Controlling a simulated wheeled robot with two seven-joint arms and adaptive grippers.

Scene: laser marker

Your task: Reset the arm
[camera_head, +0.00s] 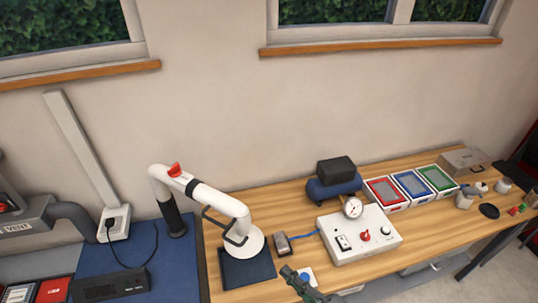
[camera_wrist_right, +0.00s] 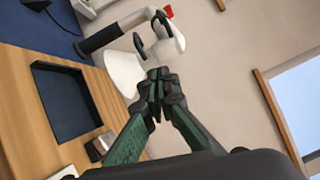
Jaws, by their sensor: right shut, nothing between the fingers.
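A white jointed extraction arm (camera_head: 213,199) rises from a black post (camera_head: 173,216) on a blue mat. A red knob (camera_head: 174,170) sits on its upper part. The hood is above the back edge of a dark square tray (camera_head: 247,272). My right gripper (camera_head: 288,271) is shut and empty, right of the tray and apart from the hood. In the right wrist view, my gripper's fingertips (camera_wrist_right: 158,77) are together, with the hood (camera_wrist_right: 124,72) behind them. My left gripper is not in view.
A blue compressor-like unit (camera_head: 333,186) and red, blue and green bins (camera_head: 411,206) stand behind. A black box (camera_head: 110,287) is at lower left.

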